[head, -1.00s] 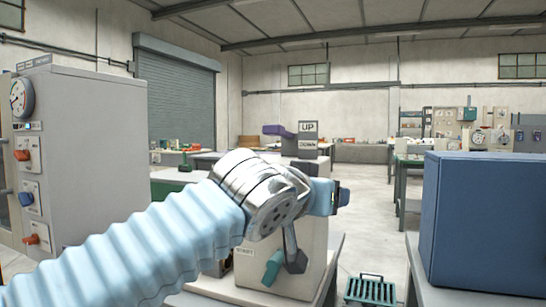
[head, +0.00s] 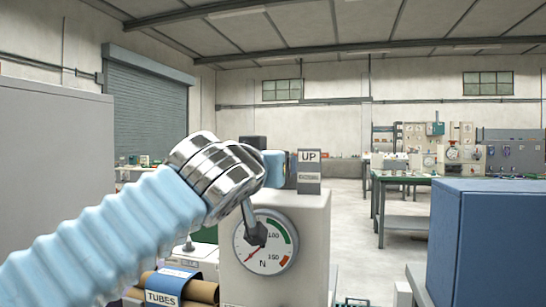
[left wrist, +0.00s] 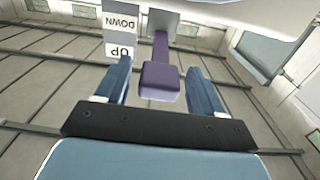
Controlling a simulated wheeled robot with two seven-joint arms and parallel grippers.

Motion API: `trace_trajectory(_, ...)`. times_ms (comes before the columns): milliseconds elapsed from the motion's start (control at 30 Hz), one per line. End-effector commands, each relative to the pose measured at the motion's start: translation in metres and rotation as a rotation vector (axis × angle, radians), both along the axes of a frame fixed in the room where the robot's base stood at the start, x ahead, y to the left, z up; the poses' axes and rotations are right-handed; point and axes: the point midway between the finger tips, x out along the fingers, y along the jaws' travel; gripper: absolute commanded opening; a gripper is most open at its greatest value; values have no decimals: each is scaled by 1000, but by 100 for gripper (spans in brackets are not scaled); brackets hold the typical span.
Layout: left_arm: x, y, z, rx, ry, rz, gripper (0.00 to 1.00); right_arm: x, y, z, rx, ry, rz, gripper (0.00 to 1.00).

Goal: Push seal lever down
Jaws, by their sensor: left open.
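The seal lever shows in the left wrist view as a purple handle (left wrist: 160,80) on an arm that runs back to a grey mount. My left gripper (left wrist: 157,86) is open, with one blue finger on each side of the handle in the picture. Gaps show on both sides; I cannot tell the depth between them. The label plate (left wrist: 121,38) beside the lever reads UP and DOWN, upside down here. In the head view the plate (head: 309,170) stands on the machine (head: 314,225), UP above the lower label. My left arm hides the lever there. My right gripper is not in view.
A round gauge (head: 265,243) is on the machine's front, partly behind a hanging metal piece. Tubes (head: 200,291) with a label lie at lower left. A blue box (head: 500,240) stands at right and a grey cabinet (head: 50,170) at left. Floor is clear between machine and box.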

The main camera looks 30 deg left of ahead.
Motion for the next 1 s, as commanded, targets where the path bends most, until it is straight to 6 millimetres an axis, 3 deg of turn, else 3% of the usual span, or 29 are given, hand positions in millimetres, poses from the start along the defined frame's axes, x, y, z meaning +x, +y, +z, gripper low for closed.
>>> trace_trajectory(200,24,6,0,1,0,0,68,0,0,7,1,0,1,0)
trace_trajectory(533,28,6,0,0,0,0,68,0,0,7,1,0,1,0)
trace_trajectory(900,27,6,0,0,0,0,11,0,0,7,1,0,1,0)
trace_trajectory(1000,27,6,0,0,0,0,0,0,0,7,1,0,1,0)
